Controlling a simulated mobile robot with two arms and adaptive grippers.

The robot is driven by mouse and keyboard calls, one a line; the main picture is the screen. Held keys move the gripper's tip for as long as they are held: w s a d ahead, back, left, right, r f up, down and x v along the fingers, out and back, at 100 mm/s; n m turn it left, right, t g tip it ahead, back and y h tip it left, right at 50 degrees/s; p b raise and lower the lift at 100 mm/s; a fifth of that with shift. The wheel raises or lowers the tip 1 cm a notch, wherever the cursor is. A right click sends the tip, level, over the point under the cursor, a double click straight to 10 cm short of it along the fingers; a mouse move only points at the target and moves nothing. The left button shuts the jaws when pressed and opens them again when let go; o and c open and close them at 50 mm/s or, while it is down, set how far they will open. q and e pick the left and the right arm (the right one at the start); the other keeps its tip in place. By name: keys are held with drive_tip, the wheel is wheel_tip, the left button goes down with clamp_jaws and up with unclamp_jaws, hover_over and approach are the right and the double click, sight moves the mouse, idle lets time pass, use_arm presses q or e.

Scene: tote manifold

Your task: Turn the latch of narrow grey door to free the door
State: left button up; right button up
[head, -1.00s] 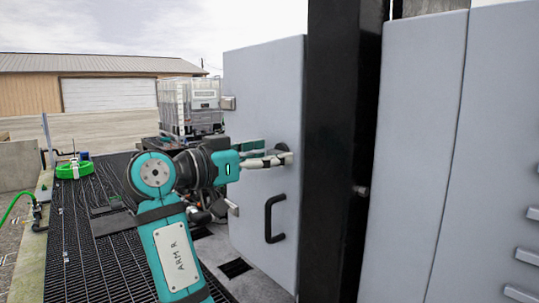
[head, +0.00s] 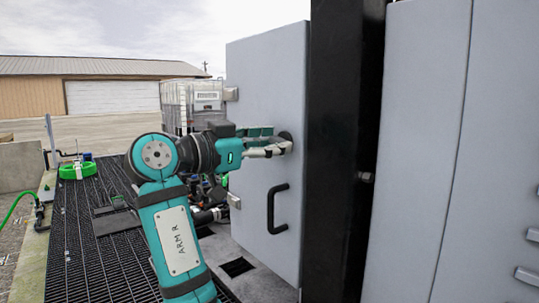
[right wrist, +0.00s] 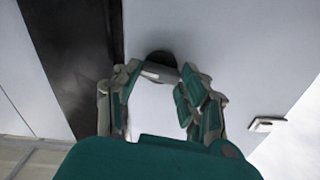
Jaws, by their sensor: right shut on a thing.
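The narrow grey door (head: 255,85) stands upright left of a black post, with a black pull handle (head: 277,208) low on it. The latch (head: 286,136) shows as a dark round base above that handle, partly covered by my fingers. My right gripper (head: 280,145) reaches it from the left and is shut on the latch. In the right wrist view, the latch's dark base (right wrist: 161,57) and a short grey lever lie between the fingertips (right wrist: 160,74) against the door face (right wrist: 240,60). The lever's angle is hard to tell. My left gripper is not in view.
The black post (head: 340,150) stands right of the door, with wider grey panels (head: 415,140) beyond. A caged white tank (head: 190,105) stands behind my arm. A green hose coil (head: 76,170) lies on the dark floor grating (head: 75,230) at left.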

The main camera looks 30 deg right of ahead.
drive_tip(key=m+b, duration=0.2)
drive_tip(key=m, duration=0.1)
drive_tip(key=shift+f+b, duration=0.2)
drive_tip(key=shift+b, duration=0.2)
drive_tip(key=m+b, duration=0.3)
drive_tip(key=m, duration=0.1)
drive_tip(key=shift+r, duration=0.1)
drive_tip(key=m+b, duration=0.1)
drive_tip(key=m, duration=0.3)
drive_tip(key=shift+m+b, duration=0.3)
drive_tip(key=shift+m, duration=0.1)
drive_tip(key=shift+m+b, duration=0.45)
drive_tip(key=shift+m, duration=1.45)
drive_tip(key=shift+r, duration=0.1)
drive_tip(key=o, duration=1.2)
drive_tip(key=shift+d, duration=0.15)
drive_tip(key=shift+c, duration=0.2)
drive_tip(key=s+a, duration=0.1)
drive_tip(key=a, duration=1.1)
